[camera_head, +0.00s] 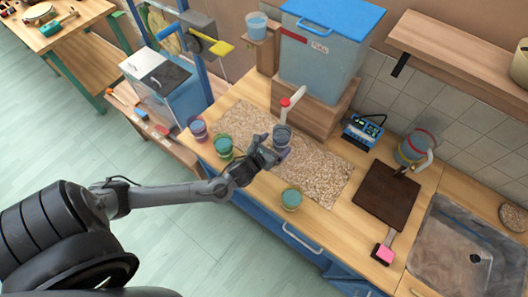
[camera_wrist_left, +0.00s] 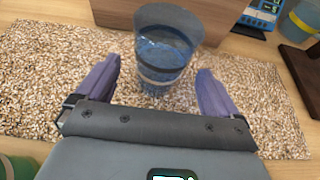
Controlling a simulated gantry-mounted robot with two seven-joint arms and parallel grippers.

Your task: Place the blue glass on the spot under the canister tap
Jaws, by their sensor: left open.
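The blue glass (camera_head: 282,136) stands upright on the speckled mat, below the red-tipped tap (camera_head: 291,98) of the blue-lidded canister (camera_head: 318,65). The spot under the tap is hidden by the glass. My right gripper is out of view.
The speckled mat (camera_head: 325,178) covers the worktop's middle. A purple glass (camera_head: 198,128) and a green glass (camera_head: 223,146) stand to the left, and another green glass (camera_head: 291,199) near the front edge. A dark board (camera_head: 387,195) and a sink (camera_head: 470,245) lie to the right.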

